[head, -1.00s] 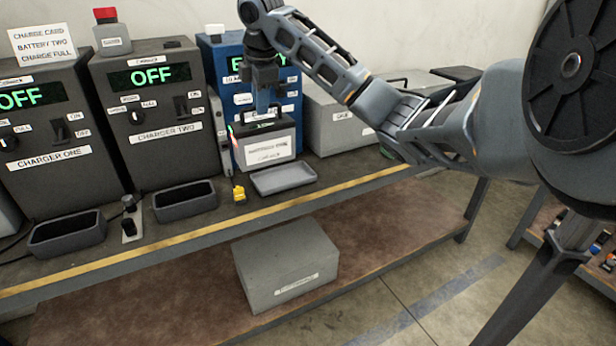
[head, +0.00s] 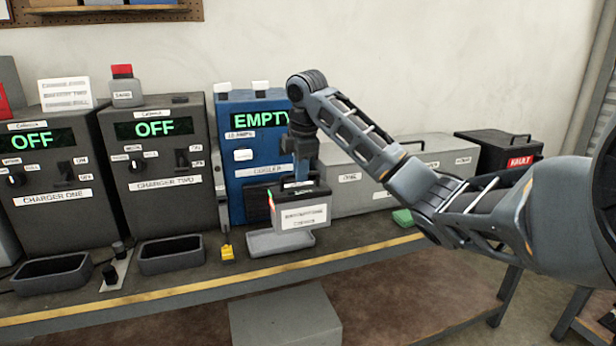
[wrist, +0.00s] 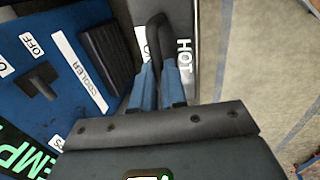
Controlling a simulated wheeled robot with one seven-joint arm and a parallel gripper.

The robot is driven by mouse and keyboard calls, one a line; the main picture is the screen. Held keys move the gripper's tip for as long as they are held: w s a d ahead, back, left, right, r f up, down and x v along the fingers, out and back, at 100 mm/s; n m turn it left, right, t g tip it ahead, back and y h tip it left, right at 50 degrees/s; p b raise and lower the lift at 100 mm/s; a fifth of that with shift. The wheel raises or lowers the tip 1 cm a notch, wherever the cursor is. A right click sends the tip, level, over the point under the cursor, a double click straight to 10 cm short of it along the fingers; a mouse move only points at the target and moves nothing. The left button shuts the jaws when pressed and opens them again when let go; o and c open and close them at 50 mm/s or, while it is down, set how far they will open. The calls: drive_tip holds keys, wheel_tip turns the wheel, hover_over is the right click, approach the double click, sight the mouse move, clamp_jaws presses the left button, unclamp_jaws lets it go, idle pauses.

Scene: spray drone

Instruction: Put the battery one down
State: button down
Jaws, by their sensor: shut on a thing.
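The battery's lower part overlaps the right part of the grey tray (head: 262,247). I cannot tell whether it touches the tray or bench.
Charger one (head: 60,170) and charger two (head: 160,165) read OFF; empty trays (head: 170,262) stand before them. A yellow tag (head: 228,252) lies left of the cooler's tray. Grey boxes (head: 365,190) stand behind the battery to the right. A green block (head: 402,217) lies on the bench.

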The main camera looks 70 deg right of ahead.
drive_tip(key=w+d+f+p, duration=0.1)
drive_tip(key=w+f, duration=0.6)
drive_tip(key=f, duration=0.1)
drive_tip(key=shift+w+d, duration=0.25)
drive_tip(key=shift+f, duration=0.1)
idle(0.4)
drive_tip(key=c, duration=1.2)
unclamp_jaws()
drive_tip(key=shift+f, duration=0.15)
drive_tip(key=shift+o, duration=0.2)
drive_tip(key=v, duration=1.2)
drive_tip(key=shift+a, duration=0.1)
